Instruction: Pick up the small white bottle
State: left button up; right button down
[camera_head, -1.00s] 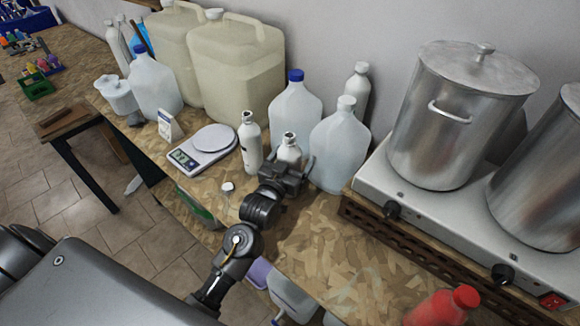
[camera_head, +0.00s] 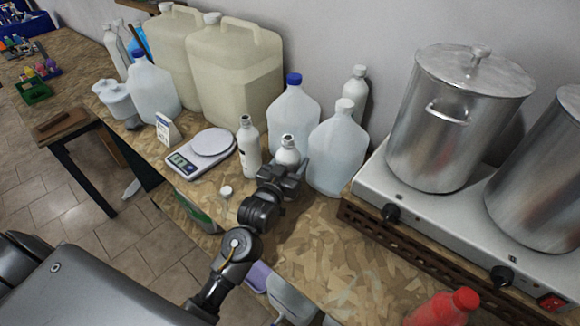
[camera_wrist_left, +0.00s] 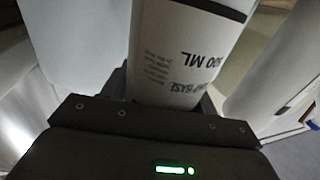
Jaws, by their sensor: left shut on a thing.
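The small white bottle (camera_head: 287,153) stands upright on the wood-chip worktop (camera_head: 330,245), between a taller white bottle (camera_head: 249,150) and a clear jug (camera_head: 337,155). My left gripper (camera_head: 285,170) is shut on it from the front, hiding its lower part. In the left wrist view the bottle (camera_wrist_left: 190,45) fills the space between the fingers, with its printed label upside down and its cap out of frame. I cannot see any gap under it. My right gripper is not in view.
A kitchen scale (camera_head: 184,162) and a small white cap (camera_head: 226,191) lie left of my gripper. A blue-capped jug (camera_head: 293,115) and another white bottle (camera_head: 356,92) stand behind. A hotplate (camera_head: 375,185) with steel pots is at right.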

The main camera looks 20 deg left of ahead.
aim_at(290, 136)
pick_arm(q)
notch_tip(290, 136, up, 10)
jog(key=shift+f+b, duration=0.1)
jog(key=shift+b, duration=0.85)
jog(key=shift+a, duration=0.1)
